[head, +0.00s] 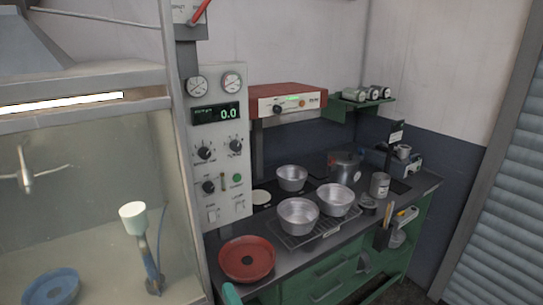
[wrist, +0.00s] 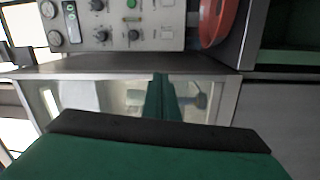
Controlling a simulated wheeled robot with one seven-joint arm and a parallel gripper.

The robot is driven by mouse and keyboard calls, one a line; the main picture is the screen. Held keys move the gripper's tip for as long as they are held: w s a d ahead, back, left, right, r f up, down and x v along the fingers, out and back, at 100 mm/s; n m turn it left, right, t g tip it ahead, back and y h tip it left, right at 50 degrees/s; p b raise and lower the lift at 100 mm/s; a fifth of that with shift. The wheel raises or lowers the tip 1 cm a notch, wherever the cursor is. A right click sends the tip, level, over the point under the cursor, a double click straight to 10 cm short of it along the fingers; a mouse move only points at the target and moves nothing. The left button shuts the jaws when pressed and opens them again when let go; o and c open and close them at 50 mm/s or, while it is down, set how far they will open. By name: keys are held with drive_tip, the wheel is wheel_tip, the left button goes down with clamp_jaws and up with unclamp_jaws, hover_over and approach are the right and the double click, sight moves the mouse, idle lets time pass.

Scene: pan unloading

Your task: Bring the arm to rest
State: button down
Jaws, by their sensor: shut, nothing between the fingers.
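My gripper (wrist: 161,82) shows in the wrist view, its two green fingers together at the centre above a dark bar and green body. It holds nothing. Behind the fingers is a glass-fronted cabinet, and the control panel (wrist: 130,22) is above. In the head view, a green piece at the bottom edge may be part of my arm; the gripper itself cannot be made out there.
In the head view, a red pan (head: 246,260) lies on the counter's near left end. Several metal pans, including one front pan (head: 298,216), stand on and behind a rack. A glass cabinet (head: 100,190) is at left. A green drawer (head: 330,283) is below the counter.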

drive_tip(key=s+d+f+m+h, duration=0.3)
drive_tip(key=s+f+m+h, duration=0.1)
drive_tip(key=s+f+m, duration=0.35)
drive_tip(key=s+d+f+m+h, duration=0.35)
drive_tip(key=s+f+m, duration=0.25)
drive_tip(key=f, duration=0.2)
drive_tip(key=s+d+f+m+h, duration=0.1)
drive_tip(key=s+m, duration=0.3)
drive_tip(key=s, duration=0.6)
drive_tip(key=s+d+f+m+g, duration=0.1)
drive_tip(key=s+m, duration=0.3)
drive_tip(key=s, duration=0.7)
drive_tip(key=shift+d+f+h, duration=0.15)
drive_tip(key=shift+d+h, duration=0.2)
drive_tip(key=shift+d, duration=0.2)
drive_tip(key=shift+m, duration=0.25)
